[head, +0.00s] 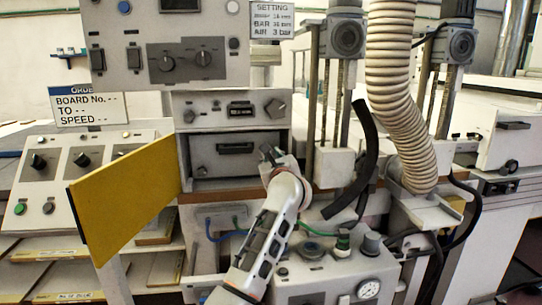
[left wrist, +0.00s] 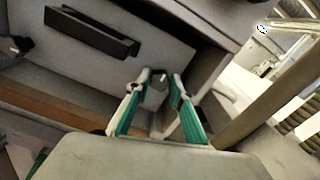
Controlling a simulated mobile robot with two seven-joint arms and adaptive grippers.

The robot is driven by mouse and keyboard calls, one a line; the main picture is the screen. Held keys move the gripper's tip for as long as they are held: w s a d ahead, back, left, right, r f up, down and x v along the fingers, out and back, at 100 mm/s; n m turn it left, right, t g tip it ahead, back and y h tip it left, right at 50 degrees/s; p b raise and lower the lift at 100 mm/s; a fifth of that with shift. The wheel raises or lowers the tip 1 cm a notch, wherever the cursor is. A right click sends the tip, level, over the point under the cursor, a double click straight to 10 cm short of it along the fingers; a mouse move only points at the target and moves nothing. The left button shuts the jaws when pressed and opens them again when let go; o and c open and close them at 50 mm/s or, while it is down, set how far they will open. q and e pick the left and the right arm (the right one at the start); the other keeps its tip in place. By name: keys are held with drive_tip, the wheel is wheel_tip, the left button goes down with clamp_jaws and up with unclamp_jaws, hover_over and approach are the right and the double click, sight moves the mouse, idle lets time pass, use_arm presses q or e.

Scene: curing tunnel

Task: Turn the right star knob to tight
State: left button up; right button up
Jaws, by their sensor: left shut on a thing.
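My left gripper (head: 268,154) is at the right end of the lower grey panel (head: 222,168) in the head view. In the left wrist view, its teal-padded fingers (left wrist: 160,82) are shut on a small grey knob (left wrist: 158,92), the right star knob of this panel. The fingers hide most of the knob, and its lobes and any tight mark cannot be made out. In the head view the wrist and fingers cover it. A smaller knob (head: 200,170) is at the panel's left end. My right gripper is in neither view.
A black handle (head: 236,148) sits on the lower panel. A yellow door (head: 125,200) stands open at left. A black hose (head: 362,160) and ribbed duct (head: 395,90) are at right. A gauge box (head: 330,275) is below.

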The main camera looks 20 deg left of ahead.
use_arm(q)
drive_tip(key=m+p, duration=0.6)
drive_tip(key=m, duration=0.1)
drive_tip(key=shift+d+r+p, duration=0.1)
drive_tip(key=shift+r+p, duration=0.2)
drive_tip(key=shift+p, duration=0.05)
drive_tip(key=shift+m+p, duration=0.9)
drive_tip(key=shift+m, duration=0.1)
drive_tip(key=m+p, duration=0.2)
drive_tip(key=m, duration=0.1)
drive_tip(key=m+p, duration=0.2)
drive_tip(key=p, duration=0.1)
drive_tip(key=f+m+p, duration=0.1)
drive_tip(key=m+p, duration=0.1)
drive_tip(key=m, duration=0.1)
drive_tip(key=shift+m+p, duration=0.3)
drive_tip(key=shift+p, duration=0.1)
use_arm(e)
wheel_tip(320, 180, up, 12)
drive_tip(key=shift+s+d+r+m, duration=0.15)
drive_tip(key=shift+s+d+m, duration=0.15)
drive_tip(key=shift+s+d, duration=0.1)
